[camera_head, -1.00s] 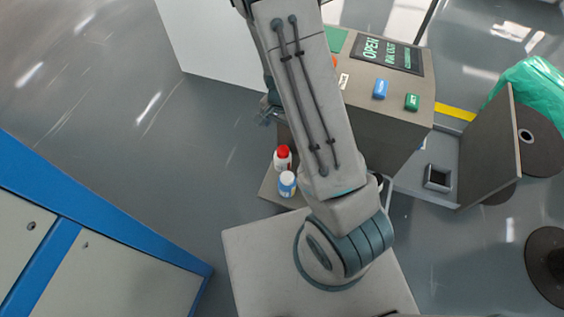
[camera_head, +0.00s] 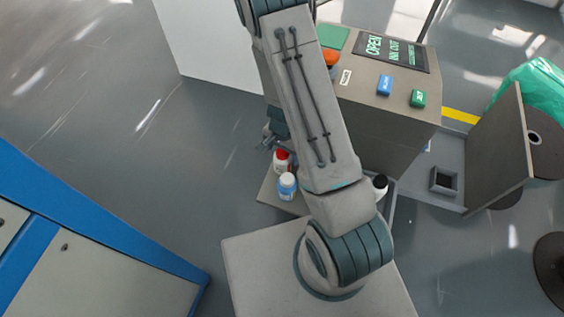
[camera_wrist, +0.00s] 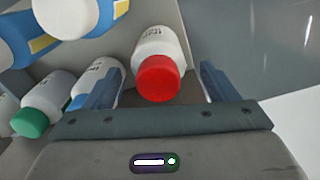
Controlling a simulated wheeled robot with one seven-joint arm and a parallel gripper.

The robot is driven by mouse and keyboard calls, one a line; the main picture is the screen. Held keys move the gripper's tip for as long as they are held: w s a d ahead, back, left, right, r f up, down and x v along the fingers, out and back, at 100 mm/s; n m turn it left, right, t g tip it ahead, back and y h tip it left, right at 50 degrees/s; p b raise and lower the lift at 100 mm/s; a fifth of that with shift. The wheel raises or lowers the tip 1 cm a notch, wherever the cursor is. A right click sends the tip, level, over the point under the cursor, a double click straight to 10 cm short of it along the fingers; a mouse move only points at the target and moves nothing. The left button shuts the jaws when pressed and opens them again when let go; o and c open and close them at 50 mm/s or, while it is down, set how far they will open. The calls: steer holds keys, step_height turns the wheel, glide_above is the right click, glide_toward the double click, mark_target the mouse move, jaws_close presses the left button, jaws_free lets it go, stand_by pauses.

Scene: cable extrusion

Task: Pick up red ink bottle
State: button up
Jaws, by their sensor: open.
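The red ink bottle is white with a red cap. In the wrist view the red ink bottle (camera_wrist: 159,68) lies between my two open fingers, its cap toward the palm; I cannot tell whether a finger touches it. In the head view the red ink bottle (camera_head: 281,161) stands on a small shelf beside the machine, partly covered by my gripper. My gripper (camera_wrist: 158,85) is open. In the head view my gripper (camera_head: 270,142) is at the red cap, and its fingers are small and hard to make out.
A white bottle with a blue label (camera_head: 287,186) stands close in front of the red one. A green-capped bottle (camera_wrist: 45,105) and other bottles crowd the left of the wrist view. The machine (camera_head: 390,130) rises beside the shelf (camera_head: 268,190). Floor left of the shelf is clear.

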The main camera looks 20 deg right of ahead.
step_height(320, 180, down, 3)
steer(key=shift+b, duration=0.35)
steer(key=shift+r, duration=0.1)
steer(key=shift+c, duration=0.3)
steer(key=c, duration=1.1)
steer(key=shift+c, duration=0.2)
